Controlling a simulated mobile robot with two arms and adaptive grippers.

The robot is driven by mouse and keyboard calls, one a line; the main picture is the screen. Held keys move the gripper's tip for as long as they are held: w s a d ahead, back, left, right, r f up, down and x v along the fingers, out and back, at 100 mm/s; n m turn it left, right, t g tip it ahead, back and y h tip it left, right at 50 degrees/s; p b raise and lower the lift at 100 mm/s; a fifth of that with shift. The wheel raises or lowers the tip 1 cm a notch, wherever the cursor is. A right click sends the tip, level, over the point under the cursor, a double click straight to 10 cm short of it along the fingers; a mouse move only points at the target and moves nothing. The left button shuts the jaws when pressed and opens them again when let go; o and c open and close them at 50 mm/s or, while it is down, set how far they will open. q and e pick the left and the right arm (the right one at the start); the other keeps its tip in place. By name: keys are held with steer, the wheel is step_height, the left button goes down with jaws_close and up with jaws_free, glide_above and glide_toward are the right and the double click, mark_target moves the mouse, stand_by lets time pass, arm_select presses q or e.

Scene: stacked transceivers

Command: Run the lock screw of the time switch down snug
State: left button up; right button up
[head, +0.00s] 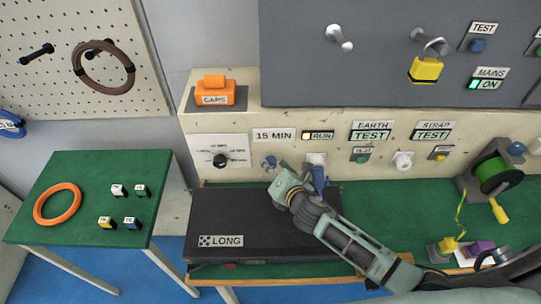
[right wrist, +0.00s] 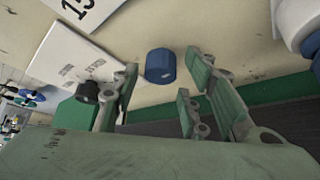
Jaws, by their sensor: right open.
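The time switch is a white plate with a black dial (head: 220,160), left of the 15 MIN label on the cream panel. Its plate (right wrist: 75,65) and dial (right wrist: 87,91) also show in the right wrist view. A blue round knob, seemingly the lock screw (right wrist: 160,65), stands out from the panel beside the plate. In the head view, a small blue-grey end (head: 269,161) shows at my fingertips. My right gripper (head: 275,169) is open before the panel. In the right wrist view its fingers (right wrist: 163,84) stand either side of the knob, with gaps visible; contact is not seen.
A black LONG case (head: 232,222) lies on the green bench below my right gripper. A white knob (head: 316,159) and a blue part (head: 319,180) are close on the right. An orange CAPS box (head: 213,92) sits on the ledge above. A green side table (head: 75,185) stands left.

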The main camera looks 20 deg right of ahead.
steer(key=shift+a+n+g+h, duration=0.15)
steer(key=shift+n+g+h, duration=0.25)
steer(key=shift+n+h, duration=0.35)
steer(key=shift+r, duration=0.1)
steer(key=shift+c, duration=0.3)
steer(key=c, duration=0.9)
steer(key=m+t+y, duration=0.1)
steer(key=m, duration=0.1)
steer(key=m+t+y, duration=0.1)
steer(key=m+y, duration=0.1)
steer(key=shift+d+f, duration=0.2)
steer(key=shift+f, duration=0.15)
steer(key=o, duration=1)
steer(key=shift+d, duration=0.1)
steer(key=shift+c, duration=0.2)
steer(key=shift+r, duration=0.1)
